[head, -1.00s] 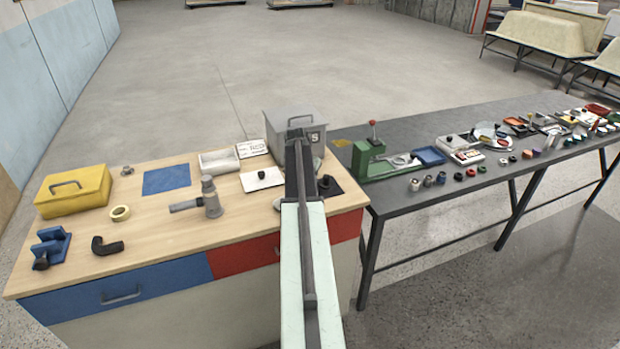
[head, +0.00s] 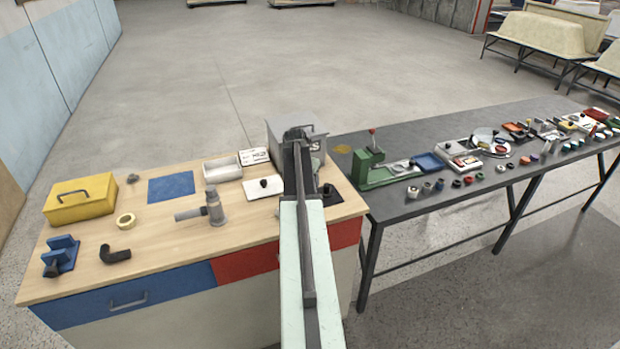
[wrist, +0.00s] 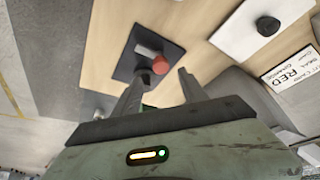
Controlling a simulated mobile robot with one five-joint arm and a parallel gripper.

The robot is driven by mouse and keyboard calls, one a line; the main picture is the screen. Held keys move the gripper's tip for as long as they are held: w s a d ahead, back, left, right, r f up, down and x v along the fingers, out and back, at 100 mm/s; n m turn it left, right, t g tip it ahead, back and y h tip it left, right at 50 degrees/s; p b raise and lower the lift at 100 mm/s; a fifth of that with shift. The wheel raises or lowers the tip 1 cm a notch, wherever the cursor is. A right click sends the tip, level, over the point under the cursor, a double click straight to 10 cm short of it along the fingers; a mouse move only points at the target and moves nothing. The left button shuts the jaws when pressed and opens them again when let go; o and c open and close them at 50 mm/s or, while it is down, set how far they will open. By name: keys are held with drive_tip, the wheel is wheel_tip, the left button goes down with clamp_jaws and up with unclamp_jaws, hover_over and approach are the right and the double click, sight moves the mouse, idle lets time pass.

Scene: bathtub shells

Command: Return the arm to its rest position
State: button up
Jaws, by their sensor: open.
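My arm reaches forward over the right part of the wooden bench (head: 150,250) in the head view. My gripper (head: 298,133) is at its far end, in front of a grey box. In the wrist view my gripper (wrist: 163,73) has its two dark fingers apart, with nothing seen held between them. Beyond the fingers is a dark square plate (wrist: 128,65) with a grey, red-ended knob (wrist: 150,57). I cannot tell the exact gap between fingers and knob. The dark plate also shows right of my arm in the head view (head: 338,198).
A white plate with a black knob (head: 256,192) lies left of my arm, near a white tray (head: 222,170) and grey box (head: 318,130). A grey fitting (head: 213,208) and yellow box (head: 80,198) stand farther left. The dark table (head: 420,215) at right holds several small parts.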

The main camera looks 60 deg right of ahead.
drive_tip(key=shift+p+v, duration=0.3)
drive_tip(key=shift+v, duration=0.65)
drive_tip(key=w+a+f+n+y+b, duration=0.15)
drive_tip(key=w+a+n, duration=0.35)
drive_tip(key=a, duration=1)
drive_tip(key=w+a+f+n+y+b, duration=0.1)
drive_tip(key=w+a+f+n, duration=0.1)
drive_tip(key=w+a, duration=0.95)
drive_tip(key=s+a+n, duration=0.2)
drive_tip(key=a+n, duration=0.1)
drive_tip(key=a, duration=1)
drive_tip(key=s+a+f+n+y+b, duration=0.1)
drive_tip(key=s+a+n, duration=0.2)
drive_tip(key=a, duration=1)
drive_tip(key=s+a+f+n+y, duration=0.1)
drive_tip(key=s+a+n, duration=0.2)
drive_tip(key=a, duration=1)
drive_tip(key=shift+g, duration=0.3)
